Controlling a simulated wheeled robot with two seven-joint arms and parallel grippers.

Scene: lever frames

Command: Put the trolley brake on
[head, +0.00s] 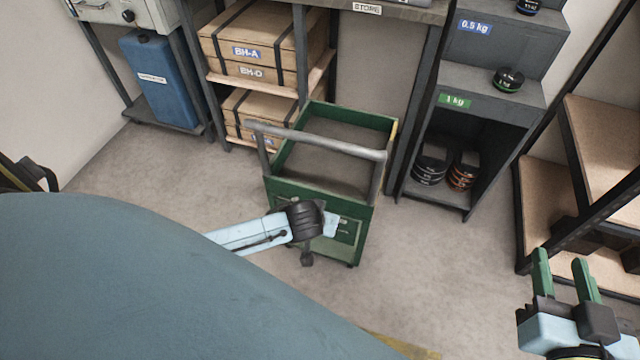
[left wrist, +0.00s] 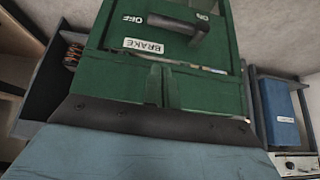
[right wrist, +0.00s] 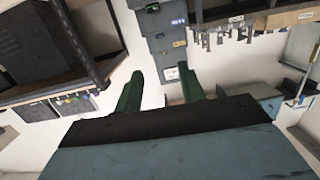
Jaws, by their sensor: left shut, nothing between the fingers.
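The green trolley (head: 320,115), with a grey push handle (head: 315,140), stands on the floor in the head view. In the left wrist view its end panel (left wrist: 110,50) appears upside down, with a dark brake lever (left wrist: 180,25), a white BRAKE label (left wrist: 143,46) and OFF and ON marks on either side. The lever lies slanted between the marks. My left gripper (left wrist: 163,82) is shut and empty in front of the panel, below the lever in that view; contact cannot be told. My right gripper (head: 561,262) is open and empty, away from the trolley; it also shows in the right wrist view (right wrist: 160,78).
A shelf with wooden crates (head: 255,65) stands behind the trolley, and a grey stepped weight stand (head: 490,75) behind it to the right. A blue container (head: 158,80) is at the left, a wooden-board rack (head: 545,200) at the right. Floor (head: 440,270) right of the trolley is clear.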

